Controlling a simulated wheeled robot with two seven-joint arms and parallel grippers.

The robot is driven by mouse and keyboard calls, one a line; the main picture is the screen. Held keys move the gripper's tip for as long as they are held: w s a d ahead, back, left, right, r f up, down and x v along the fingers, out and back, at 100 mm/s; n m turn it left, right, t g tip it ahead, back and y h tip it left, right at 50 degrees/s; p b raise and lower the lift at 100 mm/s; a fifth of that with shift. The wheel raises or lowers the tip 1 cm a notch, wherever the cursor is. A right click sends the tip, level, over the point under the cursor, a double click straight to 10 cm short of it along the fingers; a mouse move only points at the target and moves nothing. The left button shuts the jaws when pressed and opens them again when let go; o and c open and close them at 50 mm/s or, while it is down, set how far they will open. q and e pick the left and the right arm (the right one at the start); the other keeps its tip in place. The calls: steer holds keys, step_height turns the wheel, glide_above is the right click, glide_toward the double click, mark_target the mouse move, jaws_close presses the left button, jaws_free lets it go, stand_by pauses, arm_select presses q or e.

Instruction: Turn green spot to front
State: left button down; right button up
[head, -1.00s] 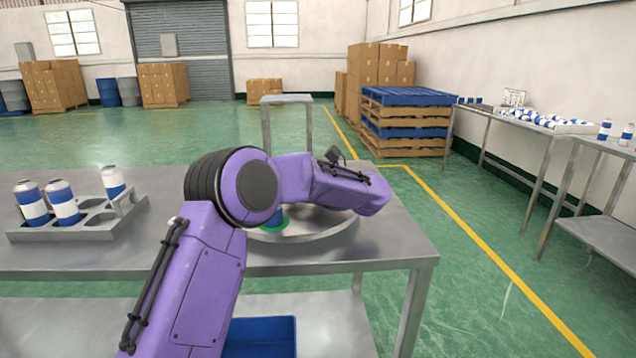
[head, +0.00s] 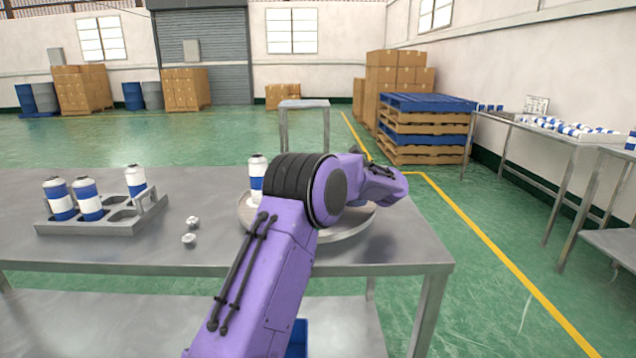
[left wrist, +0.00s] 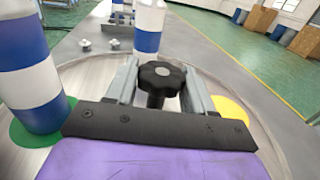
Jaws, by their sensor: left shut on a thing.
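The round metal turntable (head: 345,236) sits on the table's right part, partly hidden by my left arm. In the left wrist view, my left gripper (left wrist: 160,92) is shut on the black star knob (left wrist: 162,76) above the turntable. A green spot (left wrist: 30,136) lies at the left of that view, with a blue-and-white can (left wrist: 32,75) standing upright on it. A yellow spot (left wrist: 232,110) shows at the right. Another can (left wrist: 149,28) stands beyond the knob; it shows in the head view (head: 257,178) at the turntable's left. The green spot is hidden in the head view.
A grey rack (head: 95,228) with upright cans stands at the table's left. Two small metallic parts (head: 190,231) lie between rack and turntable. The table's right edge is close beside the turntable. Blue pallets (head: 430,102) and side tables (head: 545,128) stand farther off.

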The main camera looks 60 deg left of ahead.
arm_select(q)
steer(key=shift+r, duration=0.1)
stand_by(0.3)
steer(key=shift+c, duration=2.4)
jaws_free()
steer(key=v, duration=1)
steer(key=shift+w+d, duration=0.1)
steer(key=shift+w, duration=0.15)
